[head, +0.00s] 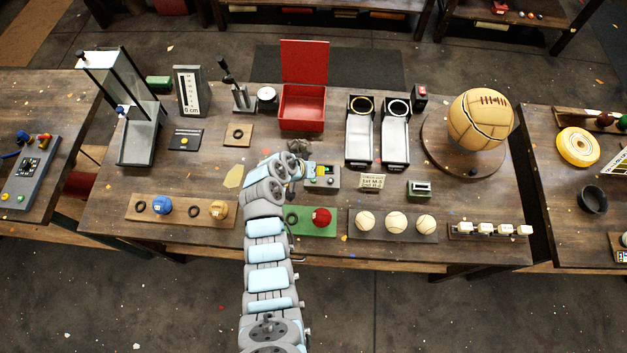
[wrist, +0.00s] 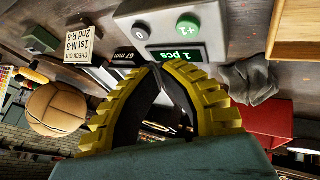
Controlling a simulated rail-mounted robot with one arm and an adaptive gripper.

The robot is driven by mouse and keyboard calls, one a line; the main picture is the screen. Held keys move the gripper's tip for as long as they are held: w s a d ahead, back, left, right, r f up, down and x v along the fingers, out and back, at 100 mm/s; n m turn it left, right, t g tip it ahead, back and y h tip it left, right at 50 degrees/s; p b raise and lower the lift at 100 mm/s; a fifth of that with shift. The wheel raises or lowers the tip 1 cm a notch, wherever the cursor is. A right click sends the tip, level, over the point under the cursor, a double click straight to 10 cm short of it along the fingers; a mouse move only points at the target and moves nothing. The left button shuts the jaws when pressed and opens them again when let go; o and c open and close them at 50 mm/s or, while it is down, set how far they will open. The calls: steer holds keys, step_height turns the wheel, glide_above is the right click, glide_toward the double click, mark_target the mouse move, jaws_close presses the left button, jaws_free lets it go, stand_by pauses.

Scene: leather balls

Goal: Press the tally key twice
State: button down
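The tally counter is a light grey box (wrist: 215,12) with a green "+1" key (wrist: 187,27), a grey "0" key (wrist: 142,31) and a dark display (wrist: 178,53) that reads "1 pcs". In the wrist view it stands just beyond my gripper (wrist: 155,68), whose yellow-padded fingers meet at their dark tips with nothing held. The tips appear close to the display side of the box, below the "+1" key in the picture. Contact with the key is not visible. In the head view the counter box (head: 323,183) is beside the end of my arm, which partly covers it.
A grey crumpled lump (wrist: 248,82) lies beside the counter. A red open box (head: 302,105) stands behind it. A green mat (head: 325,231) with a red ball (head: 321,217) lies in front. A small sign (head: 372,182) stands to the right.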

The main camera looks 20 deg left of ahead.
mark_target(317, 179)
steer(key=shift+f+b, duration=0.7)
steer(key=shift+f, duration=0.5)
steer(key=shift+f, duration=0.2)
stand_by(0.4)
steer(key=shift+f+b, duration=0.25)
steer(key=shift+b, duration=0.35)
steer(key=shift+f+b, duration=0.4)
steer(key=shift+b, duration=0.05)
stand_by(0.6)
steer(key=shift+r, duration=0.1)
steer(key=shift+r+p, duration=0.45)
steer(key=shift+r, duration=0.35)
steer(key=shift+r+p, duration=1.25)
steer(key=shift+r, duration=1.25)
